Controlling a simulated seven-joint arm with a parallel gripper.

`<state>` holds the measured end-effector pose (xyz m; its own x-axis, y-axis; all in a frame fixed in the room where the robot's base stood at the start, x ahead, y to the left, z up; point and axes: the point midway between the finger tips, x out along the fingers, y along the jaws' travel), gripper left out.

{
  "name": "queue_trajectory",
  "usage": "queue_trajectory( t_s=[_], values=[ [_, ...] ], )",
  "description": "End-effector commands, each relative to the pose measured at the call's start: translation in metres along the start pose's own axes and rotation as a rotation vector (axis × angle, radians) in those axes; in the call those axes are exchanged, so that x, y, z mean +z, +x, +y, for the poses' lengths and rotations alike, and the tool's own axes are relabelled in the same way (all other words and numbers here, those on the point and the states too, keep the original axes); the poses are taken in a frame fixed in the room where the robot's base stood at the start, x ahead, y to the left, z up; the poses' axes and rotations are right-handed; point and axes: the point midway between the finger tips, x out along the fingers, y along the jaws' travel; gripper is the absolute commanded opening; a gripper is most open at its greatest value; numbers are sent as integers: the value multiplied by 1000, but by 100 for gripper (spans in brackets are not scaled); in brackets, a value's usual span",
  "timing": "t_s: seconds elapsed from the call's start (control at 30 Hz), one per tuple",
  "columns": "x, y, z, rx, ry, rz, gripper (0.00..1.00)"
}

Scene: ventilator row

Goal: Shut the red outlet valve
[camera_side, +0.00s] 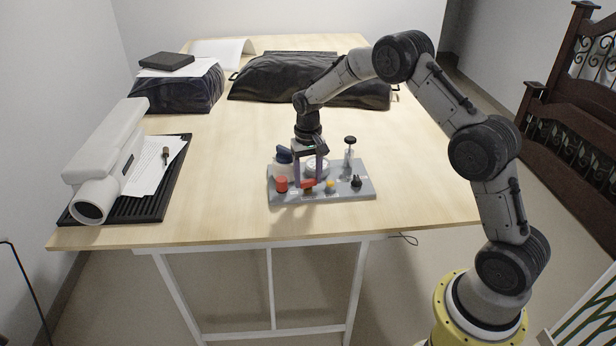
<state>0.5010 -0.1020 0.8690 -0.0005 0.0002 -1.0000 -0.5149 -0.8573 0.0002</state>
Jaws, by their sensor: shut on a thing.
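The grey panel (345,192) lies near the table's front edge and carries several controls. The red outlet valve (308,185), a small red handle on a brass-coloured body, sits at the panel's front, left of the middle. My gripper (310,181) points straight down over the panel, its two purple fingers at the red handle. It is shut on the handle, with the fingers a little apart. The exact contact and the handle's turn are too small to tell.
On the panel, a red round knob (282,184) stands close left, a yellow knob (330,186) and a black knob (356,182) to the right. A white round part (318,164), a blue part (284,154) and a black-topped post (350,141) stand behind.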

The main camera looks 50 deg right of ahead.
Motion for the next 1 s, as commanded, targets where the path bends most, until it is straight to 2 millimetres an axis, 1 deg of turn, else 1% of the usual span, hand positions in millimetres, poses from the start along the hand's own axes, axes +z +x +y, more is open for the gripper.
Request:
queue_trajectory(
  t_s=[0.2, 0.4, 0.97, 1.0],
  values=[
    [0, -2, 0, 0, 129, 1, 4],
    [0, -2, 0, -1, 199, 2, 4],
    [0, -2, 0, -1, 230, 2, 4],
    [-1, -2, 0, -1, 230, 2, 63]
  ],
)
